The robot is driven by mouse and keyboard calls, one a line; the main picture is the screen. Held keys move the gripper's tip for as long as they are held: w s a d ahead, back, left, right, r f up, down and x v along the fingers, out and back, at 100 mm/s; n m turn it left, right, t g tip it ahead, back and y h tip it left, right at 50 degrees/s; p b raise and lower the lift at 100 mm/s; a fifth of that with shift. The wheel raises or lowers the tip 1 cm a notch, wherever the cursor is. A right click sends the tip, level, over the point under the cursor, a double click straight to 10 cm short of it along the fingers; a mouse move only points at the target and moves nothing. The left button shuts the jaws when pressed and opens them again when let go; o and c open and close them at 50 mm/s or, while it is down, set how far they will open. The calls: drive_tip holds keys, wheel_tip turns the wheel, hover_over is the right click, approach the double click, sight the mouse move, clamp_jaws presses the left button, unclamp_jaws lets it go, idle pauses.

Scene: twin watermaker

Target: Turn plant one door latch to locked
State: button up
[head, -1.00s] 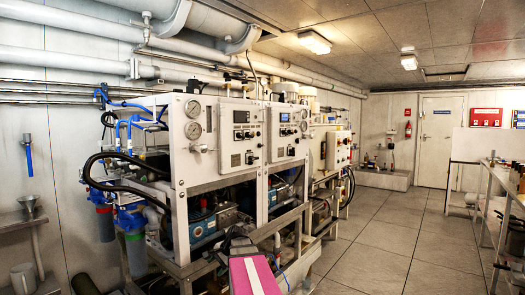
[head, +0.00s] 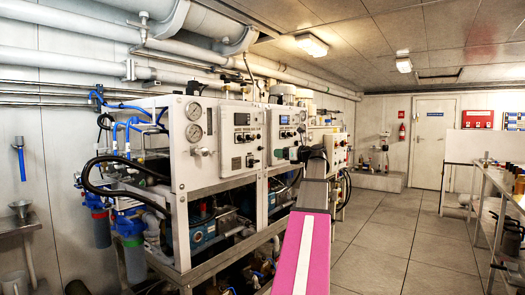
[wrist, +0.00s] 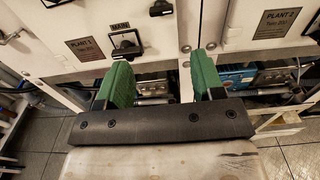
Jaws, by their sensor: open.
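The plant one panel (head: 240,137) is the white door with gauges at its left in the head view. In the wrist view its dark label (wrist: 85,50) is at upper left. Right of that label is a black handle marked MAIN (wrist: 127,44); another black handle (wrist: 161,8) is at the top edge. I cannot tell which fitting is the door latch or its setting. My gripper (wrist: 163,65), with green fingers, is open and empty, below and in front of the panels, across the seam between plant one and plant two.
The plant two panel (wrist: 275,24) is close at the right in the wrist view. A silver lever (wrist: 11,37) juts out at far left. Pumps and pipes fill the frame below the panels. Open tiled floor (head: 375,245) lies right of the machine.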

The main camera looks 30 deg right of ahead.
sight(259, 149)
drive_tip(key=x, duration=1)
drive_tip(key=shift+w+r, duration=0.25)
drive_tip(key=shift+r, duration=0.25)
drive_tip(key=shift+d, duration=0.1)
drive_tip(key=c, duration=0.9)
